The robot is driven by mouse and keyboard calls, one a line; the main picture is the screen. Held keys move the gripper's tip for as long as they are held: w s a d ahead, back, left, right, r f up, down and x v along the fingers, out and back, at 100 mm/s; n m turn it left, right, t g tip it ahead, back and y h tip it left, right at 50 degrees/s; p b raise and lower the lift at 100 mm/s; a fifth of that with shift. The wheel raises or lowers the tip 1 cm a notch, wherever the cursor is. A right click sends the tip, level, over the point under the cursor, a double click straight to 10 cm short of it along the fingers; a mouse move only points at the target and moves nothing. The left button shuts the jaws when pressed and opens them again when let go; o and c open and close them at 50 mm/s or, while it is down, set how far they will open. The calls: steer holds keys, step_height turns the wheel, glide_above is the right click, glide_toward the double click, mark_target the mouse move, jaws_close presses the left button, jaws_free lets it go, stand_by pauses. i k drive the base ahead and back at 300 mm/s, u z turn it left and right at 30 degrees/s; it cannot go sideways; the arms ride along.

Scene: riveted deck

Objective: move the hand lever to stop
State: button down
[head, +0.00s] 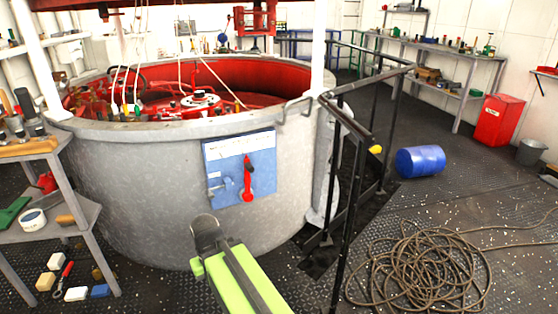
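The hand lever (248,180) is red and stands roughly upright, with a round red end at its bottom. It is mounted on a blue panel (229,166) fixed to the side of the large grey round tank. A pale strip with small print runs along the panel's top; I cannot read a stop mark. A small grey-blue fitting (214,184) sits left of the lever. My green and grey arm reaches up from the bottom. Its dark end, my gripper (206,232), is below and left of the lever, apart from it in the picture. Its fingers cannot be made out.
The grey tank (130,180) has a red interior. Black railings (350,190) stand right of the panel. A coiled rope (425,270) and a blue barrel (420,160) lie on the deck at right. A shelf cart (50,215) with tools stands at left.

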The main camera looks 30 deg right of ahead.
mark_target(248, 196)
steer(key=u, duration=0.15)
steer(key=i, duration=0.9)
steer(key=z, duration=0.05)
